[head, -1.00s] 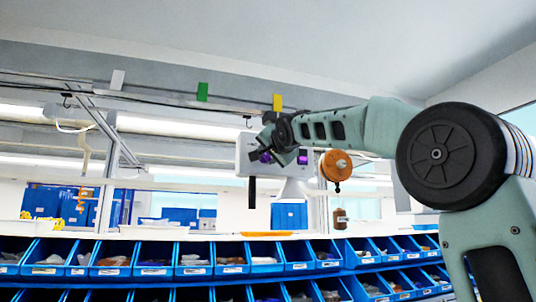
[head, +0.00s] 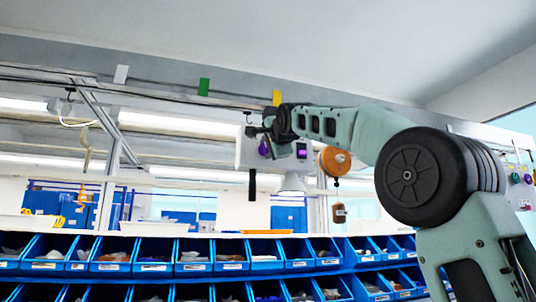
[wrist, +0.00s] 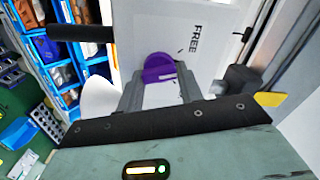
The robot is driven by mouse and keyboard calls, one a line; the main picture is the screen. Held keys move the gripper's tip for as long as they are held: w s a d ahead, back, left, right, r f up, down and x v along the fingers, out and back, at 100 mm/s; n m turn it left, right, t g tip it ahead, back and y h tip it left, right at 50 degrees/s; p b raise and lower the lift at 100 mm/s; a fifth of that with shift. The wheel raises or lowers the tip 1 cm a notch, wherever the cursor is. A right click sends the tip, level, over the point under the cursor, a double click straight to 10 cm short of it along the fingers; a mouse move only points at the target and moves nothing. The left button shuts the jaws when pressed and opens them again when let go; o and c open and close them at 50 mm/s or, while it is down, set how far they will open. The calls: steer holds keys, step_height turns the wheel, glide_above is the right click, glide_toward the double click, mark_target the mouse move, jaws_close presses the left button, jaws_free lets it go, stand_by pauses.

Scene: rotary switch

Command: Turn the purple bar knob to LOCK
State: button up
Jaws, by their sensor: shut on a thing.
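The purple bar knob (wrist: 160,66) sits on a pale panel (wrist: 205,62) in the wrist view. It shows as a purple round shape with a pale line on it. The word FREE is printed on the panel above and right of the knob. No LOCK label can be read. My gripper (wrist: 160,88) is shut on the knob, with one grey finger on each side of it. In the head view my gripper (head: 268,132) is at the white panel (head: 246,154), and a purple part of the knob (head: 263,148) shows beside it.
An orange round thing (head: 335,160) hangs right of the panel, with a brown weight (head: 339,212) below. A white cone shape (head: 293,182) is under my wrist. Rows of blue bins (head: 150,260) stand below. A rail with coloured cards (head: 204,86) runs above.

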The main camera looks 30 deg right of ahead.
steer(key=m+b, duration=0.1)
steer(key=m, duration=0.5)
steer(key=m+b, duration=0.1)
steer(key=m, duration=0.5)
steer(key=shift+f+m+b, duration=0.2)
steer(key=shift+m+b, duration=0.1)
steer(key=shift+b, duration=0.1)
stand_by(0.3)
steer(key=o, duration=1)
